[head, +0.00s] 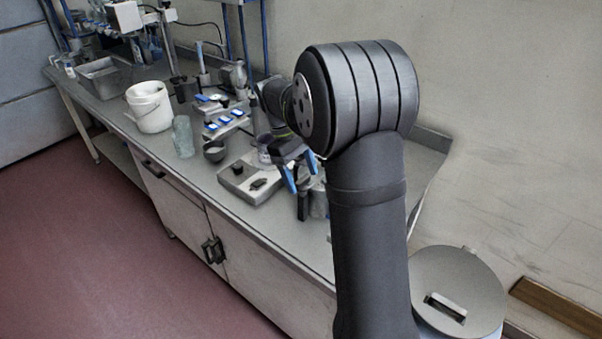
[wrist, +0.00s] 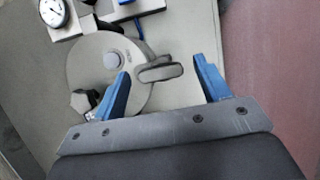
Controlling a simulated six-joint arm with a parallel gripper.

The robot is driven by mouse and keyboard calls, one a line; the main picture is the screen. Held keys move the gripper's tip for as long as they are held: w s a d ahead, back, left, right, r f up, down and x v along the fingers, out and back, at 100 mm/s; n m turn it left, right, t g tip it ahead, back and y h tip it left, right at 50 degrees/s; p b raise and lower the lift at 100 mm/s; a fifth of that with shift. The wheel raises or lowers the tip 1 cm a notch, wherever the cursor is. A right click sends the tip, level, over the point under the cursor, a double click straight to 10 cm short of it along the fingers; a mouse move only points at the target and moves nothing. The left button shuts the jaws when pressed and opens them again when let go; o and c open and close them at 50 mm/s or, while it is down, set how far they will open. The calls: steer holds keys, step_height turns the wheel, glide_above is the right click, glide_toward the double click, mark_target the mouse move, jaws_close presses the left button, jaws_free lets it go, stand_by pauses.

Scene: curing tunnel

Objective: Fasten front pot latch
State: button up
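The pot (wrist: 88,60) is a round grey vessel with a flat lid and a pale knob, seen from above in the wrist view. A dark looped latch (wrist: 160,72) sticks out from its side toward the bench's front edge and lies between my fingertips. Another dark latch part (wrist: 85,101) sits on the pot's lower left. My gripper (wrist: 163,66) is open, its blue fingers spread on either side of the front latch without visible contact. In the head view my gripper (head: 301,178) hangs low over the bench; a grey cylinder (head: 319,204), likely the pot, is mostly hidden by my arm.
A dial gauge (wrist: 54,12) stands by the pot. Left of my gripper are a flat grey box (head: 238,180), a dark bowl (head: 214,152), a glass jar (head: 183,138) and a white bucket (head: 150,107). The bench front edge is close, with red floor beyond.

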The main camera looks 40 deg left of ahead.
steer(key=v, duration=1.7)
steer(key=shift+r, duration=0.15)
steer(key=x, duration=1.7)
steer(key=shift+f, duration=0.2)
